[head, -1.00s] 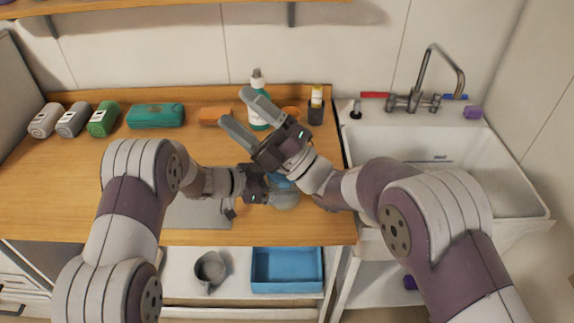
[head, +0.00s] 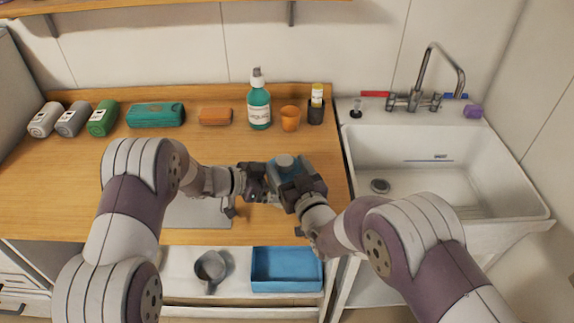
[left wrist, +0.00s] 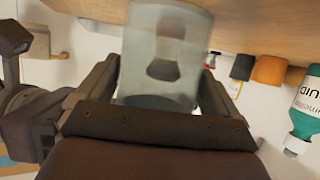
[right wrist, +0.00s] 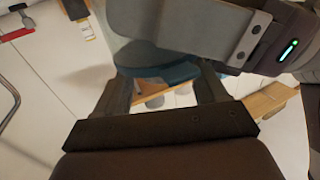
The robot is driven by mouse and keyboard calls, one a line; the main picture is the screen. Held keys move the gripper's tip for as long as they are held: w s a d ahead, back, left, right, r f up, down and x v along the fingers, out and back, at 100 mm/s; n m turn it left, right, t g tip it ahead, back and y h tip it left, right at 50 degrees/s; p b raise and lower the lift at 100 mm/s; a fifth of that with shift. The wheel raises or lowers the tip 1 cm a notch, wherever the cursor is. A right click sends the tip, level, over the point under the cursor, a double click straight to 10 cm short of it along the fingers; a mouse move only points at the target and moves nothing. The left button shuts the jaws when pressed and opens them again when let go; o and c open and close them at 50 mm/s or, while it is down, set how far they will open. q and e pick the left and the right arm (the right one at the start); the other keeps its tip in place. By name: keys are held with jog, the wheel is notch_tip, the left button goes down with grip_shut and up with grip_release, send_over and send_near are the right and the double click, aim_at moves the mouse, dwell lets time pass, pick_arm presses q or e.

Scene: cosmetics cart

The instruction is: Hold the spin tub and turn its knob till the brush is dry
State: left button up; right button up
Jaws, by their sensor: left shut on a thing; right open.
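The spin tub (left wrist: 136,75) is a clear, greyish cylinder in the left wrist view, with a dark brush (left wrist: 164,68) showing inside. My left gripper (head: 272,192) is shut on it, one finger on each side. In the head view the tub's body is mostly hidden by my grippers. A blue-grey top with a round grey knob (head: 285,160) shows above them. My right gripper (head: 289,180) is open, close at the tub's top. In the right wrist view the teal lid (right wrist: 160,68) lies between and beyond its fingers; the knob cannot be made out there, and contact is unclear.
A teal pump bottle (head: 259,108), an orange cup (head: 290,118) and a dark holder (head: 316,113) stand behind the tub. An orange block (head: 215,116), a green case (head: 155,115) and several rolled towels (head: 103,118) are farther left. The sink (head: 440,180) is at right.

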jog(key=shift+w+a, duration=0.2)
jog(key=shift+w, duration=0.35)
jog(key=c, duration=1.1)
jog(key=shift+o, duration=0.2)
jog(key=shift+r+y, duration=0.1)
jog(key=shift+y, duration=0.2)
jog(key=n+g+y, duration=0.2)
jog(key=y, duration=0.1)
jog(key=n+g+y, duration=0.1)
jog(key=n, duration=0.1)
jog(key=shift+w+d+y, duration=0.25)
jog(key=shift+d+y, duration=0.05)
jog(key=n+g+y, duration=0.2)
jog(key=g+y, duration=0.1)
jog(key=shift+w+d+n+g, duration=0.1)
jog(key=shift+w+n+g, duration=0.05)
jog(key=shift+n+g, duration=0.2)
jog(key=n+g+y, duration=0.1)
jog(key=n+g, duration=0.1)
jog(key=g, duration=0.1)
jog(key=n+g+y, duration=0.1)
jog(key=n+g, duration=0.1)
jog(key=g, duration=0.1)
jog(key=shift+w+d+n+y, duration=0.1)
jog(key=shift+w+n+y, duration=0.1)
jog(key=shift+n+y, duration=0.1)
jog(key=shift+w+n+g, duration=0.15)
jog(key=shift+n+g, duration=1)
jog(key=shift+g, duration=1.1)
